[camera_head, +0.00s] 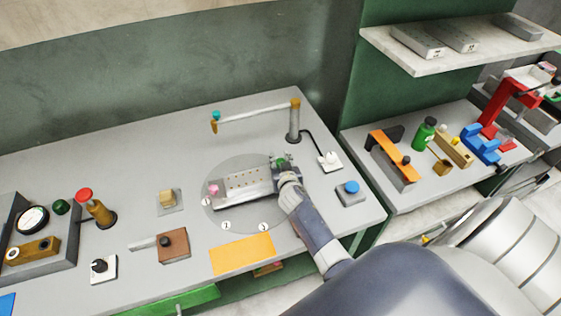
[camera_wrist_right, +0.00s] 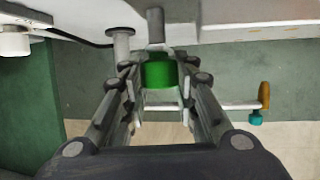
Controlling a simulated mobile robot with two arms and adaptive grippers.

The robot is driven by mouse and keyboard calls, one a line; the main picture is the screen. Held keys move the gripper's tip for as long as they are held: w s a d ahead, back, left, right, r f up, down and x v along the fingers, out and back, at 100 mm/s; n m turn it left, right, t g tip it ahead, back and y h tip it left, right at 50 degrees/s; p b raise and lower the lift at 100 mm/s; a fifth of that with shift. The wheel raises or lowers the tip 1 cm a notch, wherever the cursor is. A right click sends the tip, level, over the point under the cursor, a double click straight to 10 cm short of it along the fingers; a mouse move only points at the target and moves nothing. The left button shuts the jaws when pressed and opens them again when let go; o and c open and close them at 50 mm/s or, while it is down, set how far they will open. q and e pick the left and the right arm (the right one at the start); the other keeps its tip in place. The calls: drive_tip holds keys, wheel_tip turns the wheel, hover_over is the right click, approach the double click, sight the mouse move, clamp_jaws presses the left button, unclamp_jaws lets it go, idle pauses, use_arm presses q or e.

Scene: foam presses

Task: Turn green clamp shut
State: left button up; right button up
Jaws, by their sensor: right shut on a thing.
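The green clamp (camera_head: 280,161) is at the right end of a grey perforated block (camera_head: 243,183) on a round plate. It is partly hidden by my right gripper (camera_head: 283,172), which comes down on it from the front right. In the right wrist view the green clamp (camera_wrist_right: 160,70) sits between the two fingers of my right gripper (camera_wrist_right: 160,90), which is shut on it. A pink clamp (camera_head: 213,189) shows at the block's left end. My left gripper is not in view.
A post (camera_head: 295,122) with a horizontal arm stands behind the plate. A white knob box (camera_head: 330,161) and a blue button box (camera_head: 350,192) are to the right. An orange mat (camera_head: 242,254) lies in front. A brown block (camera_head: 173,245) is at left.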

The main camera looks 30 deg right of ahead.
drive_tip(key=shift+d+n, duration=0.1)
drive_tip(key=shift+n, duration=0.2)
drive_tip(key=n+t+y, duration=0.1)
drive_tip(key=n+y, duration=0.1)
drive_tip(key=y, duration=0.1)
drive_tip(key=shift+d, duration=0.1)
drive_tip(key=shift+n+y+b, duration=0.45)
drive_tip(key=shift+n+y, duration=0.75)
drive_tip(key=n+y+b, duration=0.2)
drive_tip(key=n+y, duration=0.1)
drive_tip(key=shift+f, duration=0.1)
drive_tip(key=n+y+b, duration=0.1)
drive_tip(key=y+b, duration=0.1)
drive_tip(key=n+g+y+b, duration=0.1)
drive_tip(key=n+y+b, duration=0.1)
drive_tip(key=shift+w+g+b, duration=0.1)
drive_tip(key=shift+g+b, duration=0.2)
drive_tip(key=shift+b, duration=0.05)
drive_tip(key=n+g+y+b, duration=0.4)
drive_tip(key=n+b, duration=0.1)
drive_tip(key=b, duration=0.4)
drive_tip(key=shift+f+n+g+y, duration=0.1)
drive_tip(key=shift+n+g+y, duration=0.2)
drive_tip(key=shift+a+r+n+g+y+b, duration=0.1)
drive_tip(key=shift+r+n+g+y+b, duration=0.1)
drive_tip(key=shift+n+g+b, duration=0.3)
drive_tip(key=shift+a+r+n+g+y+b, duration=0.1)
drive_tip(key=shift+n+g+y+b, duration=0.1)
drive_tip(key=shift+b, duration=0.45)
